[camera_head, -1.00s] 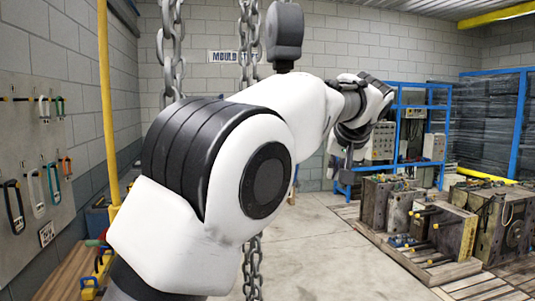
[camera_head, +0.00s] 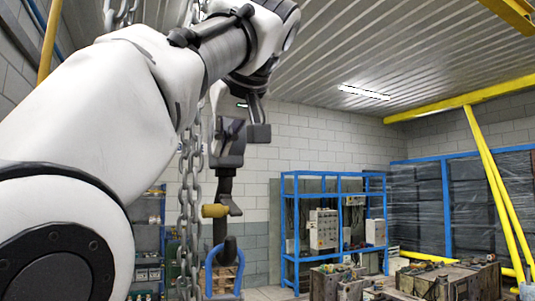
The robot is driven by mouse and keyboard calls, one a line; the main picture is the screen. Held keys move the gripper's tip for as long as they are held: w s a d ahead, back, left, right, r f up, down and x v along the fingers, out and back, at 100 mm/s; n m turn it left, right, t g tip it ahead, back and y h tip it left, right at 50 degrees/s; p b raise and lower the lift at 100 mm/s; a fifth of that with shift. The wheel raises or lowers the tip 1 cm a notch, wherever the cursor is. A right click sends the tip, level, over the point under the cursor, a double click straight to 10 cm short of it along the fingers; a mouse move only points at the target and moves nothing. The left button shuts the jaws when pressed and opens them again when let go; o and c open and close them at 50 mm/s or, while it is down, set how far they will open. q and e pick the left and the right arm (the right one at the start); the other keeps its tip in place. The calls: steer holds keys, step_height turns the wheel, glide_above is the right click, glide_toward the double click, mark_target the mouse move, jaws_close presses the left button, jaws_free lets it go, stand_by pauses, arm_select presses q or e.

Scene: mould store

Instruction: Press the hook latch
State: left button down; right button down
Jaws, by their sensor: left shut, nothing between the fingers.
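A dark hook (camera_head: 226,186) hangs near the middle of the view, beside a grey chain (camera_head: 190,190). A yellow part (camera_head: 214,211) sticks out to the left on it and looks like its latch. A blue shackle (camera_head: 239,272) hangs at the hook's lower end. My left arm crosses from the left, and its shut, empty left gripper (camera_head: 258,130) points down, just right of the hook's upper part in the picture. It appears above the yellow part and apart from it; the depth between them is unclear. My right gripper is not in view.
A blue rack (camera_head: 333,175) with grey boxes stands against the block wall. Mould blocks (camera_head: 455,281) lie at the lower right. Yellow posts (camera_head: 490,170) lean at the right, before wrapped stacks (camera_head: 480,205). A shelf (camera_head: 148,240) stands at the lower left.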

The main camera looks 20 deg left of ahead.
mark_target(219, 207)
arm_select(q)
steer(key=w+a+f+b, duration=0.2)
steer(key=w+a+f, duration=0.2)
steer(key=f, duration=0.4)
steer(key=shift+w+a, duration=0.25)
steer(key=shift+a, duration=0.15)
steer(key=shift+w+a+f, duration=0.1)
steer(key=shift+w+f, duration=0.05)
steer(key=shift+w, duration=0.05)
